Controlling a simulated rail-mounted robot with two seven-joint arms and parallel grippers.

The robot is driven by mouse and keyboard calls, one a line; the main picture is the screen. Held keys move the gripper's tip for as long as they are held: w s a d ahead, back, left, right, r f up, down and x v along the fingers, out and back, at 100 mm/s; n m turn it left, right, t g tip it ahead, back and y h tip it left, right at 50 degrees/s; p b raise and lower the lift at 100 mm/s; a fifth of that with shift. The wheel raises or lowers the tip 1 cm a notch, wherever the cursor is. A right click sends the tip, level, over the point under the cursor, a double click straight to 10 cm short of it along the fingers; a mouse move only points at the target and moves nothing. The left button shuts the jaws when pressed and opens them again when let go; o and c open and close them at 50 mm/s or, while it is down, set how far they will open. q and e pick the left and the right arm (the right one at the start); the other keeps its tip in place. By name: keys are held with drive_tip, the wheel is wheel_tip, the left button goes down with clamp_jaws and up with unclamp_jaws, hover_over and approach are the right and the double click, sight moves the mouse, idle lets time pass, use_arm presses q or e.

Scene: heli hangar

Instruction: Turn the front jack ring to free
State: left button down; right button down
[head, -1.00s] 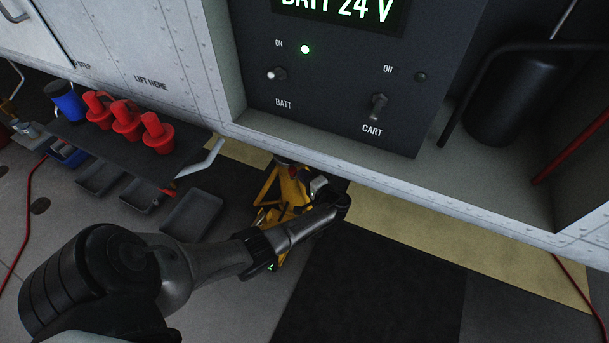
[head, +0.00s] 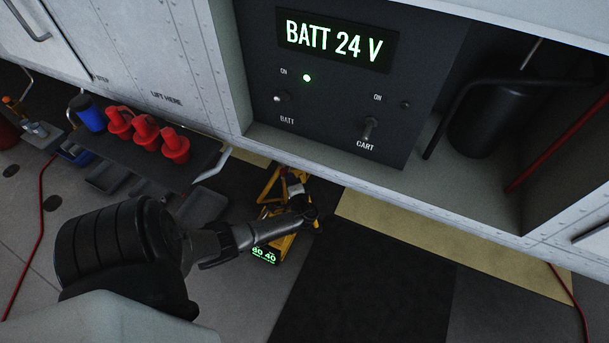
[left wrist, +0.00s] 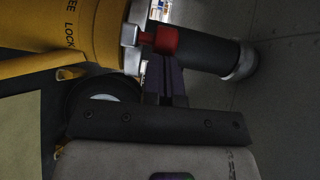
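The yellow front jack (head: 270,188) stands on the floor below the panel, partly covered by my left arm. In the left wrist view its yellow body (left wrist: 90,25) fills the upper left, with "LOCK" and part of another word printed on it. A silver fitting with a red tab (left wrist: 166,40) sticks out from that body. My left gripper (left wrist: 165,65) has its dark fingers close together right at the red tab; whether they grip it is unclear. In the head view my left gripper (head: 308,213) is at the jack, its fingers too small to read. My right gripper is out of view.
A panel (head: 335,95) reads BATT 24 V, with two switches. A dark cart shelf (head: 110,150) at left bears several red plugs (head: 145,133) and a blue cup (head: 88,113). A green-lit readout (head: 264,255) lies below my arm. Dark floor mat (head: 365,285) is clear.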

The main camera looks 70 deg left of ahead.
use_arm(q)
drive_tip(key=s+a+m+t+h+b, duration=0.1)
drive_tip(key=s+a+m+t+h, duration=0.1)
drive_tip(key=s+a+m+t, duration=0.3)
drive_tip(key=shift+s+a+t+b, duration=0.35)
drive_tip(key=shift+s+a+t, duration=0.7)
drive_tip(key=shift+t, duration=0.05)
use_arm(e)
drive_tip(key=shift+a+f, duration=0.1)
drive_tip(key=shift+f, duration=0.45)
